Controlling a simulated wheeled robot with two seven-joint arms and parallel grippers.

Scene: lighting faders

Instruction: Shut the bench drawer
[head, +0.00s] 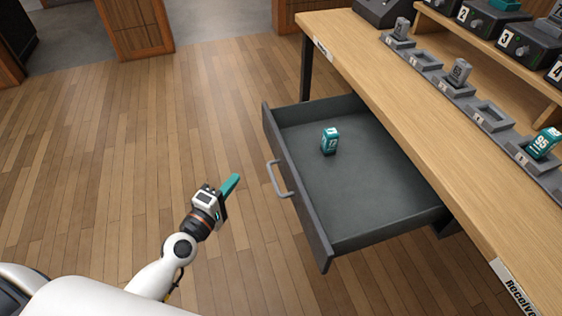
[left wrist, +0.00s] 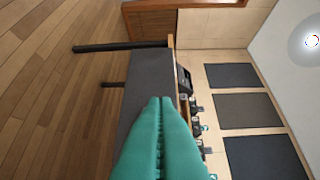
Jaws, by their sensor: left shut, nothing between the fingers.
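The bench drawer (head: 365,190) is pulled out from under the wooden bench (head: 395,95). Its dark grey front panel carries a light grey handle (head: 279,179). A teal block-like item marked with a number (head: 330,141) stands inside, toward the back left of the drawer. My left gripper (head: 231,184) has teal fingers, is shut and empty, and is left of the handle, apart from it. In the left wrist view the shut fingers (left wrist: 160,130) cover the lower middle, with a dark grey surface (left wrist: 145,85) behind them. My right gripper is not in view.
On the bench top, a row of numbered grey holders (head: 457,88) holds some grey items and a teal item (head: 543,143). Numbered dark boxes (head: 528,42) stand on a raised shelf. The wooden floor (head: 120,140) left of the drawer is clear.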

